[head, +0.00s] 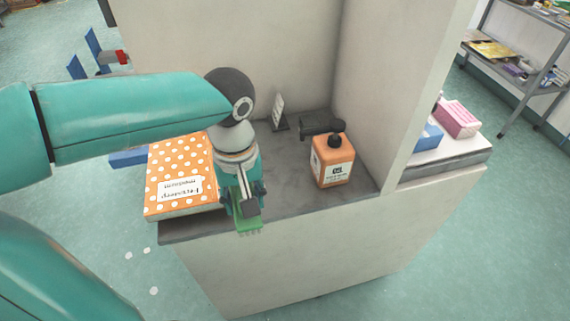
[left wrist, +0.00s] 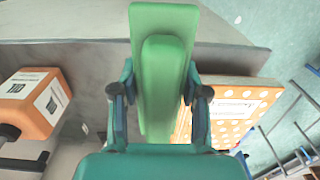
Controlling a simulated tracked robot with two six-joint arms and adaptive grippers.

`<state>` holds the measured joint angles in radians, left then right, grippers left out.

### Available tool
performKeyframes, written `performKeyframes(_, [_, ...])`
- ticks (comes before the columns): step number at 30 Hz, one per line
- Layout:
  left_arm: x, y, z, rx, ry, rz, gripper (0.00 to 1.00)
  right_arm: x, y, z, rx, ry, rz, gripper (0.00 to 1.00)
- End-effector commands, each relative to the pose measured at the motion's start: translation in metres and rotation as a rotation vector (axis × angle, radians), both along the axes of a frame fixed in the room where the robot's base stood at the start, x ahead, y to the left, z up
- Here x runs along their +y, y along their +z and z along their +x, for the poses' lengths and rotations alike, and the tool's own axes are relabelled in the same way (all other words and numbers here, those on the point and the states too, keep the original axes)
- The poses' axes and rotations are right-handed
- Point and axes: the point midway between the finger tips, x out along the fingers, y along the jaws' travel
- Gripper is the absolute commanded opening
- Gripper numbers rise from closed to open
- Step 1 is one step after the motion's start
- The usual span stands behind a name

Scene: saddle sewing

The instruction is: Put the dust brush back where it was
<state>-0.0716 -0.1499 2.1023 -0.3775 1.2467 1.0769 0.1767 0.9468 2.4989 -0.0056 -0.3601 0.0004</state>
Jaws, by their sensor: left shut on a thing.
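The green dust brush (head: 248,225) is in my left gripper (head: 244,204), at the front edge of the grey counter (head: 286,188). In the left wrist view the brush (left wrist: 165,25) lies lengthwise between the two fingers of the gripper (left wrist: 160,90), which are shut on it. In the head view the brush's green end hangs over the front edge of the counter. Whether it touches the counter I cannot tell. My right gripper is not in view.
An orange polka-dot box or book (head: 180,177) lies just left of my gripper. An orange bottle (head: 333,160) stands to the right, with a black object (head: 318,123) and a small sign (head: 279,112) behind it. Walls close the back and right. The counter's middle is clear.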

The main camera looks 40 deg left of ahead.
Motion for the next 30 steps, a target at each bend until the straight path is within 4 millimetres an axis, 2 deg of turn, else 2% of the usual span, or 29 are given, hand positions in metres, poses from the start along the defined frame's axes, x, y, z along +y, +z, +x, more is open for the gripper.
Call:
performKeyframes(15, [0.023,0.003,0.13,0.002,-0.001,0.001,0.07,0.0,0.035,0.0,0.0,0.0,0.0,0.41])
performKeyframes(21, [0.03,0.003,0.171,0.0,-0.003,0.0,0.07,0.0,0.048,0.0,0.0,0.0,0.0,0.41])
performKeyframes(24, [0.033,-0.003,0.183,0.003,-0.004,0.0,0.07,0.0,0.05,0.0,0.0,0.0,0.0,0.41])
performKeyframes(30, [0.032,-0.027,0.181,0.001,-0.004,0.001,0.07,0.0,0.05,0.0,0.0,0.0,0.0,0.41])
